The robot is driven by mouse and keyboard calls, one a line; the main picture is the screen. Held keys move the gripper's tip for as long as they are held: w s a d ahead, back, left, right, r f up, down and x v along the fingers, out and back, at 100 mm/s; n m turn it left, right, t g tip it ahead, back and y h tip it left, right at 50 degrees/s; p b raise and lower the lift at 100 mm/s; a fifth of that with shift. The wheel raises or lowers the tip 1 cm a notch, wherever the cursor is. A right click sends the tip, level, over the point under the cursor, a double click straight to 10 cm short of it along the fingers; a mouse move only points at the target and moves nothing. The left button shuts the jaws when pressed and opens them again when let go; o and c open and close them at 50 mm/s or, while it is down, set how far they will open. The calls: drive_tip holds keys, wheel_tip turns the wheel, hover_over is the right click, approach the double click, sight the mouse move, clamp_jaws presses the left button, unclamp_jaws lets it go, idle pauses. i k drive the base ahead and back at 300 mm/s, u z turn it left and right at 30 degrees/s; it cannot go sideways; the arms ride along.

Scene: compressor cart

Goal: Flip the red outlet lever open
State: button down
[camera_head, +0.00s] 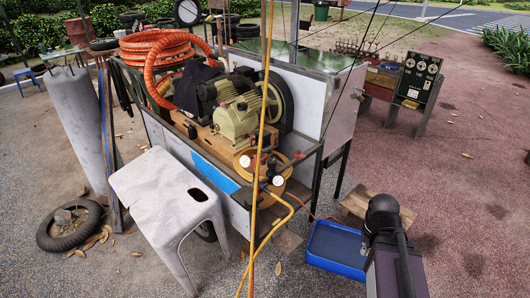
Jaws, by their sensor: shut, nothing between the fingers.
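The compressor (238,118) with its cream motor sits on a metal cart. At the cart's front right corner are two small round gauges, a left one (245,161) and a right one (278,181), with fittings and a yellow hose (284,225) leading down. A small reddish part (298,155) shows beside the gauges; it may be the outlet lever, but it is too small to tell its position. Part of my dark arm stands at the lower right, apart from the cart. My gripper's fingers do not show.
A white stool (165,195) stands against the cart's front left. A blue tray (337,247) lies on the ground between the cart and my arm. A yellow line (262,90) runs upright before the cart. Orange hose (155,47) is coiled on top. Open paving lies to the right.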

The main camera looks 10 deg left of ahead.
sight(266, 157)
drive_tip(key=u, duration=0.35)
drive_tip(key=i, duration=1.05)
drive_tip(key=u, duration=0.6)
